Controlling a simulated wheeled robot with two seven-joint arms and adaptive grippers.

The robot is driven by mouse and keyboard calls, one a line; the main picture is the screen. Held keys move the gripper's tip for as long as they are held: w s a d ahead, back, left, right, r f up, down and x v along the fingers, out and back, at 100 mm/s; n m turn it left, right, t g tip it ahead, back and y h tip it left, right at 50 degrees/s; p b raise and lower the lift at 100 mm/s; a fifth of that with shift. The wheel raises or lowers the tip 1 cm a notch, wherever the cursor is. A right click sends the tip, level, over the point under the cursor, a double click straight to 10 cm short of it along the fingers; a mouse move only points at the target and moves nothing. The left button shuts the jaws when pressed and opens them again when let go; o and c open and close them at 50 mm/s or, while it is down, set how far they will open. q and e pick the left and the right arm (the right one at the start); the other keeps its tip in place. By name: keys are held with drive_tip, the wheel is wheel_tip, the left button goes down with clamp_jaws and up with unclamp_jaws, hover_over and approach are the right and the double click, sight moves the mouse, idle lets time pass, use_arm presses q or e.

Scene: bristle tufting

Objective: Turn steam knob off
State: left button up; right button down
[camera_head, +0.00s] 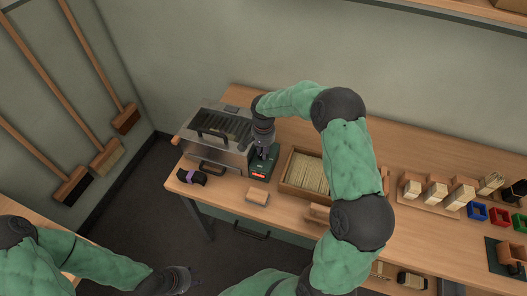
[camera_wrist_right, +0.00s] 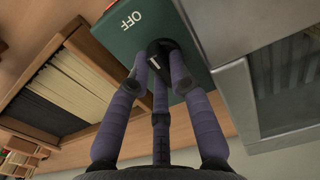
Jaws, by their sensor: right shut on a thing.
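The steam knob (camera_wrist_right: 158,48) is black with a short white mark, on the face of a green control box (camera_wrist_right: 132,32). White "OFF" lettering, upside down in the right wrist view, is printed on the box up and left of the knob. My right gripper (camera_wrist_right: 160,72) is shut on the knob, its purple-grey fingers on either side of it. I cannot tell which setting the mark points at. In the head view the green box (camera_head: 262,168) has a red label, and my right gripper (camera_head: 264,152) hides the knob. My left gripper (camera_head: 190,281) hangs low over the floor, away from the bench; its fingers are unclear.
A metal steamer box (camera_head: 205,152) stands left of the green box. A wooden tray of bristles (camera_head: 305,172) stands to its right. A wooden block (camera_head: 258,197) and a dark bundle with a purple band (camera_head: 190,175) lie near the front edge. Brushes and coloured bins are farther right.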

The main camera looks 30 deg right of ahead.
drive_tip(key=shift+r, duration=0.1)
drive_tip(key=c, duration=1.4)
unclamp_jaws()
wheel_tip(320, 180, up, 12)
